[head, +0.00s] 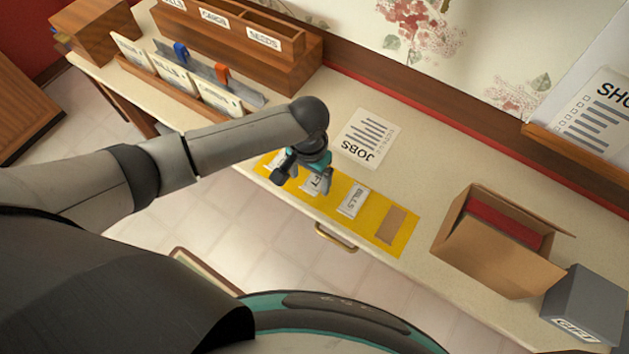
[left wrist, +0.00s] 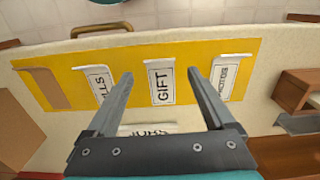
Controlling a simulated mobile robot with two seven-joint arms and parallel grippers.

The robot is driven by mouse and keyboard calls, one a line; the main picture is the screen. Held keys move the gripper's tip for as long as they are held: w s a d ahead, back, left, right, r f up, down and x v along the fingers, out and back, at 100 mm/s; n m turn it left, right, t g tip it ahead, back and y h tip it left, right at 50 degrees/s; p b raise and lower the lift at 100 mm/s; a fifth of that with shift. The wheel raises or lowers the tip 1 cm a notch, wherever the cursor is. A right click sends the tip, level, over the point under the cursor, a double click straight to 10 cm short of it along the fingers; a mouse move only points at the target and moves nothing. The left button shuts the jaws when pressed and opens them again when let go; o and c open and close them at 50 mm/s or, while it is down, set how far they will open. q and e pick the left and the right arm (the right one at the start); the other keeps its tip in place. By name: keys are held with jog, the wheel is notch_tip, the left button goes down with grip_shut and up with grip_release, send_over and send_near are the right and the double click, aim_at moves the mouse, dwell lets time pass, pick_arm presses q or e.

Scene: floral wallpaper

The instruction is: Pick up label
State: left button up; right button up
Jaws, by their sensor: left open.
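A yellow mat (head: 333,205) lies along the front of the counter, and it also shows in the left wrist view (left wrist: 135,60). A white GIFT label (left wrist: 160,82) lies on it with its lettering visible; in the head view my left gripper (head: 303,183) partly hides it. A white BILLS label (head: 353,200) and a plain brown piece (head: 391,225) lie to its right there. Another white label (left wrist: 226,82) lies on the other side of GIFT, its text hard to read. My left gripper is open and empty above the mat; in the left wrist view its fingers (left wrist: 160,75) appear either side of GIFT.
A JOBS sheet (head: 364,140) lies behind the mat. An open cardboard box (head: 490,262) and a grey GIFT box (head: 588,305) stand at right. A wooden card rack (head: 175,82) and compartment box (head: 235,45) stand at back left. A drawer handle (head: 335,240) juts from the front.

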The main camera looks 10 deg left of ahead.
pick_arm(q)
jog(key=shift+s+f+b, duration=0.1)
jog(key=shift+f+b, duration=0.2)
jog(key=shift+f, duration=1.15)
jog(key=shift+c, duration=0.4)
jog(key=shift+a, duration=0.1)
grip_shut()
